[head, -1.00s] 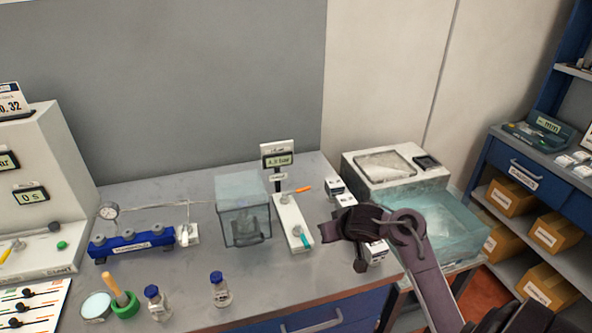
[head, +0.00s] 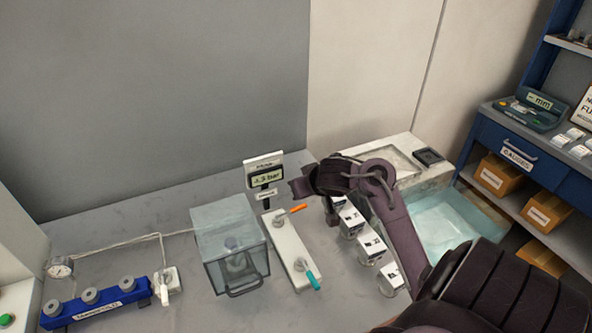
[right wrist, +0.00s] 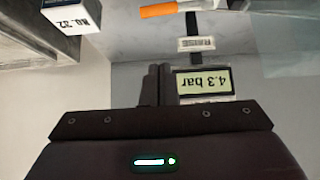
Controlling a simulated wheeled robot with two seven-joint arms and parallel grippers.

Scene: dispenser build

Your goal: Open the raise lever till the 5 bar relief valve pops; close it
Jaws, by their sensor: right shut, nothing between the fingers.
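The raise lever, with an orange handle (head: 298,209), sits at the back end of a white valve block (head: 291,253); the handle points right. It also shows in the right wrist view (right wrist: 176,9), by a RAISE label (right wrist: 197,44). A teal-handled lever (head: 313,280) is at the block's front end. The pressure display (head: 265,180) behind reads 4.3 bar in the right wrist view (right wrist: 205,83). My right gripper (head: 297,188) is shut and empty, just above and behind the orange handle, apart from it. I cannot pick out the relief valve. My left gripper is not in view.
A clear box (head: 232,243) with a vessel inside stands left of the block. Several small white boxes (head: 369,247) stand right of it, under my arm. A blue manifold (head: 97,303) and a gauge (head: 61,267) are at left. A water bath (head: 447,225) is at right.

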